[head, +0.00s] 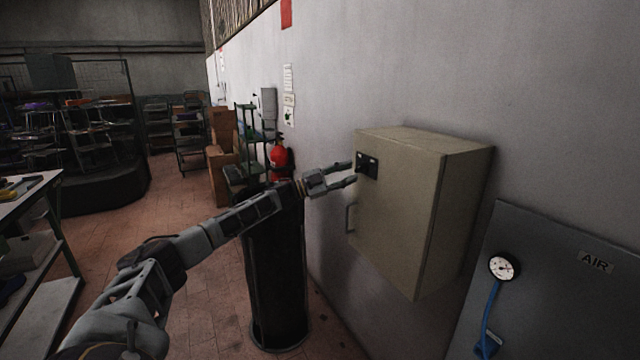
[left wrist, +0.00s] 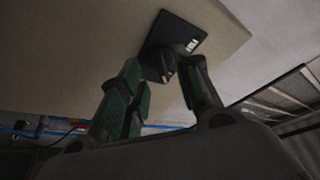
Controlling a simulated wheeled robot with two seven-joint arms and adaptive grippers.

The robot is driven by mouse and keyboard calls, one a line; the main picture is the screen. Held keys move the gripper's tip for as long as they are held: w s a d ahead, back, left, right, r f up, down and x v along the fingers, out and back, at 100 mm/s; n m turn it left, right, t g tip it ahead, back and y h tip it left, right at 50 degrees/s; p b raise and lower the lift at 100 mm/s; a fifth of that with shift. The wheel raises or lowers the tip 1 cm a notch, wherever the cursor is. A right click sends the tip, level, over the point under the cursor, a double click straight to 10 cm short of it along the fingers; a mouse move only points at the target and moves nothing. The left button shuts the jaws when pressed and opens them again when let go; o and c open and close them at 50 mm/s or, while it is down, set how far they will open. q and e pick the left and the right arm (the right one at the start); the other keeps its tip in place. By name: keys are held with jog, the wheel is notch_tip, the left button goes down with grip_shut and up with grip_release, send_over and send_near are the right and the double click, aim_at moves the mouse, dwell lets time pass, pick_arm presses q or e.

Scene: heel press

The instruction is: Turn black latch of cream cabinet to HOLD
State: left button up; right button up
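The cream cabinet (head: 398,215) is mounted on the wall right of centre in the head view. Its black latch plate (head: 368,165) is near the top left of the door, with small white labels. In the left wrist view the black latch (left wrist: 162,62) stands out from its plate (left wrist: 180,32), and the lettering is too small to read. My left gripper (head: 354,173) is at the latch, with its fingers apart. In the left wrist view the open fingers (left wrist: 165,85) lie on either side of the latch knob; contact cannot be told. My right gripper is not in view.
A door handle (head: 350,218) sits below the latch. A dark AIR panel (head: 560,275) with a gauge (head: 503,267) and blue hose is at the right. A black drum (head: 275,275) stands below my left forearm, and a red extinguisher (head: 280,160) is behind it.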

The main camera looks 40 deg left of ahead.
pick_arm(q)
jog(key=v, duration=0.9)
jog(key=shift+s+a, duration=0.2)
dwell(0.4)
jog(key=shift+f, duration=0.1)
dwell(0.6)
